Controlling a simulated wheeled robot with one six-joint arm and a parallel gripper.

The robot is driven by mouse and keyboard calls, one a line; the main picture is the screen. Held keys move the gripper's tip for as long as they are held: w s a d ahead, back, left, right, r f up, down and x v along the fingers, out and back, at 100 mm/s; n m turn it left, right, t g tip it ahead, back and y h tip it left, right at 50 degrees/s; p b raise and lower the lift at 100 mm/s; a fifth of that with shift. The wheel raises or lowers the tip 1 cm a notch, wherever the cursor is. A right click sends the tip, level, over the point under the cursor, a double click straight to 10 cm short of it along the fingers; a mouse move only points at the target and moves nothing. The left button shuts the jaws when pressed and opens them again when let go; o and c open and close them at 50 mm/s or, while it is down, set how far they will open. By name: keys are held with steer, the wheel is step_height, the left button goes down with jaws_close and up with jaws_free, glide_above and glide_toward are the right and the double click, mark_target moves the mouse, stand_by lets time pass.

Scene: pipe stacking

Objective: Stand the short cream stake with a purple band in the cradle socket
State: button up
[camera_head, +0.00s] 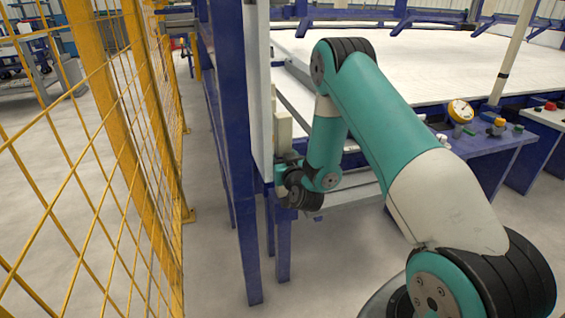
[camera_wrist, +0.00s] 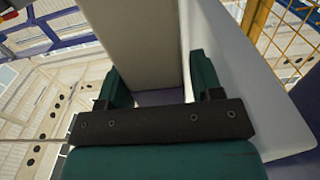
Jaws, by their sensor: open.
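A cream, square-sided post (camera_wrist: 140,45) fills the top middle of the wrist view and lies between the fingers of my gripper (camera_wrist: 160,86). The jaws are open, with a gap visible on the right side of the post. A purple surface (camera_wrist: 160,97) shows below the post's end; I cannot tell whether it is a band on it or the frame behind. In the head view, a small cream block (camera_head: 284,130) stands just above my gripper (camera_head: 284,168), beside the white panel. The cradle socket cannot be made out in either view.
A blue-purple upright (camera_head: 232,150) and white panel (camera_head: 258,90) stand close to my gripper. A yellow mesh fence (camera_head: 95,150) is at left. A white slotted table (camera_head: 430,65) lies behind my arm. A tall cream pole (camera_head: 515,48) with a dark band stands near a gauge (camera_head: 460,111).

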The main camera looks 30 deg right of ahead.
mark_target(285, 133)
steer(key=shift+w+d, duration=0.15)
steer(key=c, duration=0.9)
step_height(285, 133, up, 9)
steer(key=p, duration=0.8)
steer(key=shift+f+p, duration=0.1)
steer(key=shift+p, duration=0.2)
